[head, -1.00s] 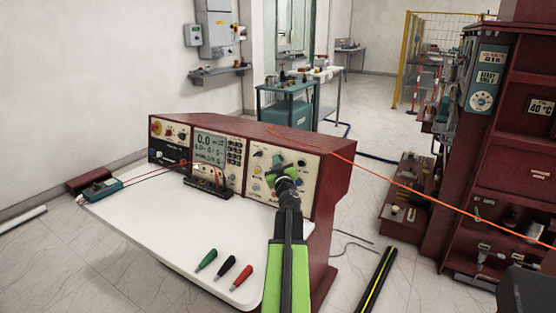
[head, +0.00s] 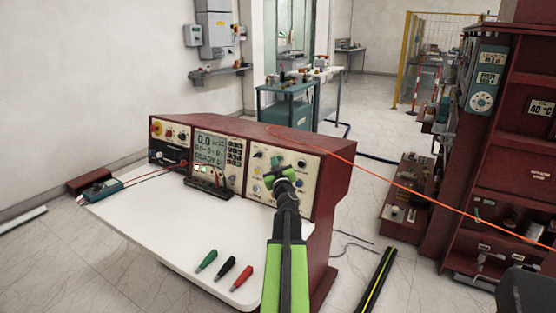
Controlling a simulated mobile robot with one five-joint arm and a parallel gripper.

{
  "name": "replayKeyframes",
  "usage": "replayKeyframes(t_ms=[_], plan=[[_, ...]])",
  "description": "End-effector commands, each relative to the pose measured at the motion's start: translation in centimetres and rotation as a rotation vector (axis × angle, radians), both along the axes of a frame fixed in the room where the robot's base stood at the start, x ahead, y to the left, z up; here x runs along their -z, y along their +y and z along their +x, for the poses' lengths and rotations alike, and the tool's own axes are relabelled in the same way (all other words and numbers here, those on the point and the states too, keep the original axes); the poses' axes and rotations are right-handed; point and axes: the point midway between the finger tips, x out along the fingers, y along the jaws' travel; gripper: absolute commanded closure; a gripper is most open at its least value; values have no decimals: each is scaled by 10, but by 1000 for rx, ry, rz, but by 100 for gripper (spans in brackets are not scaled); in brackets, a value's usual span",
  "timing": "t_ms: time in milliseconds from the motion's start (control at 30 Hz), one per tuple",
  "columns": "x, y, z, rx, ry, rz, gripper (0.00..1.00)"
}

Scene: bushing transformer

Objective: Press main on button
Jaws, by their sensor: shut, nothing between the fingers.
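The display (head: 210,149) in the middle panel reads 0.0, with a line that looks like READY below.
Green, black and red handles (head: 227,267) lie on the white tabletop (head: 150,226). A teal meter (head: 101,190) with red leads lies at the table's left end. An orange cable (head: 400,182) crosses to the red cabinet (head: 510,150) at the right.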

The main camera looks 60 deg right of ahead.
Motion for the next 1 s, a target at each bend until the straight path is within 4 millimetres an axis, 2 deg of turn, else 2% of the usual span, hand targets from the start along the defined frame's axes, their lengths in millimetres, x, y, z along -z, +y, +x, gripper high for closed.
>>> replayKeyframes(t_ms=[367,833,1000], plan=[[-1,3,0,0,0,0,100],[-12,46,0,0,-1,1,100],[-12,50,0,1,-1,0,100]])
